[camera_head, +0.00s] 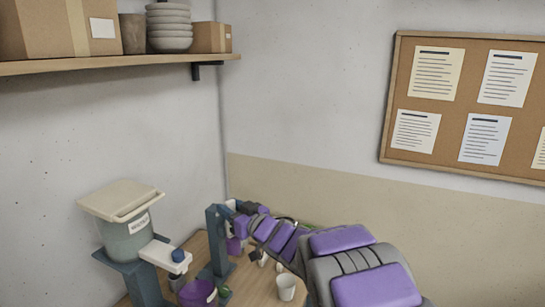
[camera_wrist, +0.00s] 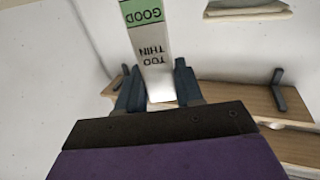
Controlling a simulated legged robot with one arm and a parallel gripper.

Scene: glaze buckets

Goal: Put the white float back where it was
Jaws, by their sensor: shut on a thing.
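A white strip (camera_wrist: 153,55) with a green band, marked "GOOD" and "TOO THIN", stands between my fingers in the wrist view; it appears to be the white float. Its lettering is upside down there. My gripper (camera_wrist: 154,80) is shut on it, with a dark blue finger on each side. In the head view my purple arm reaches left, and my gripper (camera_head: 234,206) is at the top of a blue post (camera_head: 216,245). The float is too small and covered there to make out clearly. Whether its lower end touches anything is hidden.
A lidded bucket (camera_head: 125,238) sits on a blue stand at left, with a white arm (camera_head: 163,255) and blue knob beside it. A purple bucket (camera_head: 198,293) and a white cup (camera_head: 286,287) stand on the wooden table (camera_head: 250,288). A shelf (camera_head: 120,64) hangs above.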

